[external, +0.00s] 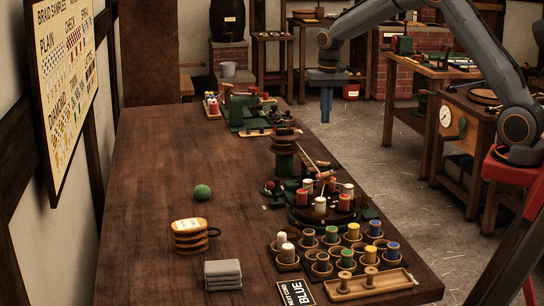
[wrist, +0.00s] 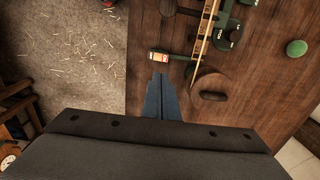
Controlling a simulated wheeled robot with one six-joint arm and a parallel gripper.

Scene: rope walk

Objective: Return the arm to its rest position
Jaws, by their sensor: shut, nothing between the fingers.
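My arm reaches in from the right in the external view, bent over above the floor beside the table's right edge. My gripper (external: 326,112) hangs with its fingers pointing down, clear of the table (external: 150,200). Its fingers are together and hold nothing. In the wrist view the shut fingers of my gripper (wrist: 160,85) show over the edge between the wooden table and the pale floor.
A green ball (external: 202,192), a grey stack of cloths (external: 222,275) and a braiding stand with coloured bobbins (external: 320,204) are on the table. A green machine (external: 240,112) stands at the far end. A wooden bench (external: 425,70) stands at the right.

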